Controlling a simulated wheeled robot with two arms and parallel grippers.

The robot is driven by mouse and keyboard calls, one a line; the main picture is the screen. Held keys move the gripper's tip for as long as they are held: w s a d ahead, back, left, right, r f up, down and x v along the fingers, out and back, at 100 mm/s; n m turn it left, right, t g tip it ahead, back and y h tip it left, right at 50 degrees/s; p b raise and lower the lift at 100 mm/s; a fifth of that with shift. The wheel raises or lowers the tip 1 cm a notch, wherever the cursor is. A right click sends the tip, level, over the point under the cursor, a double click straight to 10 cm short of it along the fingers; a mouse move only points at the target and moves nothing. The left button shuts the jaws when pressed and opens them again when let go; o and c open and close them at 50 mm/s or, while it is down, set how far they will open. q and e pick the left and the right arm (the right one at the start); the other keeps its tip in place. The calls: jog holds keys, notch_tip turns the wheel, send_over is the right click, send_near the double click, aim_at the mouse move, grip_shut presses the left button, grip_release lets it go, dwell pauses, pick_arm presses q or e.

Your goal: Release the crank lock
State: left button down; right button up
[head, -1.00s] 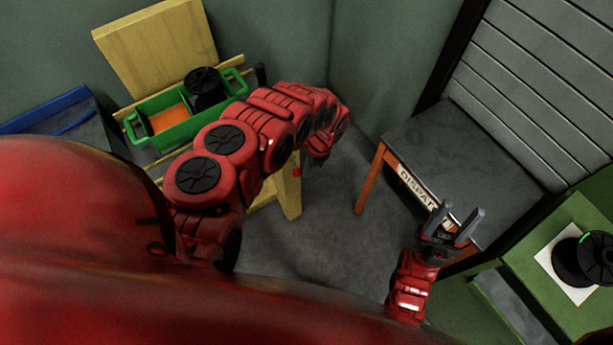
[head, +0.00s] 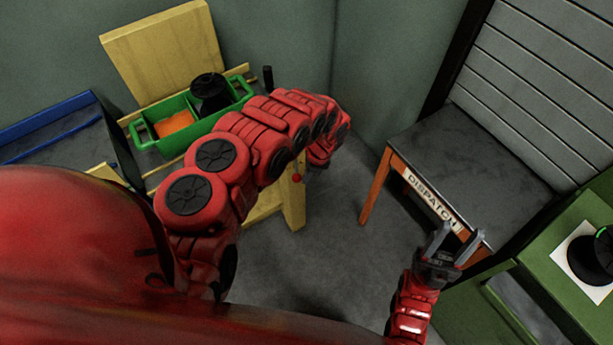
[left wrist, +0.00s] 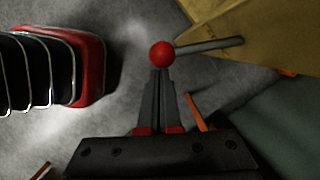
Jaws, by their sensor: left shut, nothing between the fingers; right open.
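A small red ball knob (left wrist: 161,54) sits at the end of a grey rod (left wrist: 212,45) that reaches out from yellow wood in the left wrist view. The red knob also shows small in the head view (head: 297,178), on the yellow wooden stand (head: 292,203). My left gripper (left wrist: 160,76) is shut and empty, its fingertips right at the knob; I cannot tell whether they touch it. In the head view my left arm hides its fingertips. My right gripper (head: 457,242) is open and empty in front of the dispatch table.
A green tote (head: 148,142) with a black spool (head: 209,92) stands on the yellow stand. A dark upright handle (head: 268,77) is beside it. The dispatch table (head: 470,150) is at right. Another spool (head: 604,250) sits on a green cabinet (head: 560,222).

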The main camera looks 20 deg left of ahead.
pick_arm(q)
jog(key=w+d+r+b, duration=0.1)
jog(key=d+r+b, duration=0.1)
jog(key=d+r, duration=0.4)
jog(key=v, duration=0.3)
jog(key=shift+a+b, duration=0.2)
jog(key=shift+b, duration=0.15)
dwell(0.5)
